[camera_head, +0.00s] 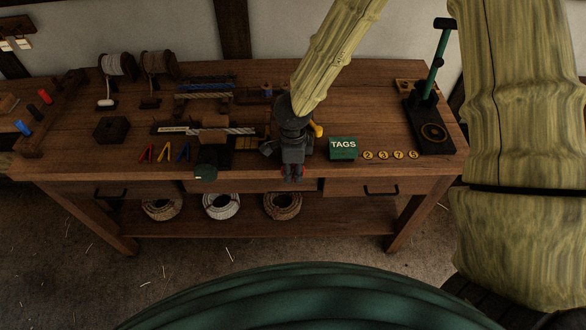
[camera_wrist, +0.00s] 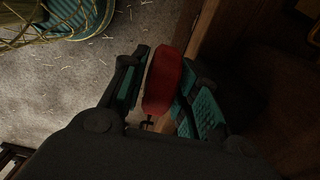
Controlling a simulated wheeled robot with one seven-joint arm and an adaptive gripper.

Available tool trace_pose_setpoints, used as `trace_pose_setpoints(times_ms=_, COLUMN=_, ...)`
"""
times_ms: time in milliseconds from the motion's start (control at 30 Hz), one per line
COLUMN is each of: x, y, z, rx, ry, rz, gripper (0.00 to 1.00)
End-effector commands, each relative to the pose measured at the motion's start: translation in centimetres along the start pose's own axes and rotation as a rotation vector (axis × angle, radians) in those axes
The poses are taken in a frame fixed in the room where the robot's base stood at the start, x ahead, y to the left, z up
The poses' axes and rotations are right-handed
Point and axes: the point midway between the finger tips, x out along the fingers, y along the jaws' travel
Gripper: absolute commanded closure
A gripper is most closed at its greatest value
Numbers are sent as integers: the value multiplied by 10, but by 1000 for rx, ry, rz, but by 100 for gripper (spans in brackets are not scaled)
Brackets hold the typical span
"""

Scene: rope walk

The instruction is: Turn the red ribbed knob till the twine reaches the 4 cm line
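The red ribbed knob (camera_wrist: 163,78) lies between the two teal-padded fingers of my gripper (camera_wrist: 160,88) in the wrist view. A pale marked strip (camera_head: 172,130) lies to the left on the bench, beside a dark-and-wood device (camera_head: 214,136) with a length of light twine. The 4 cm line and the twine's end are too small to tell.
A green TAGS box (camera_head: 343,148), several round number tags (camera_head: 391,155) and a green-handled press (camera_head: 432,125) stand to the right. Rope coils (camera_head: 221,206) rest on the shelf below.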

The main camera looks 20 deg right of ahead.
Motion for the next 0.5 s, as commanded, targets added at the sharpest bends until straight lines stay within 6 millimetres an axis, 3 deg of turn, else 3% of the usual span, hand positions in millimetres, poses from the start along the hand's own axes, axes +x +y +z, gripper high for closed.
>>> trace_pose_setpoints(times_ms=100, x=0, y=0, z=0, rx=0, ry=0, rz=0, gripper=73)
trace_pose_setpoints(times_ms=267, x=0, y=0, z=0, rx=0, ry=0, rz=0, gripper=100)
trace_pose_setpoints(times_ms=500, x=0, y=0, z=0, rx=0, ry=-8, rz=0, gripper=100)
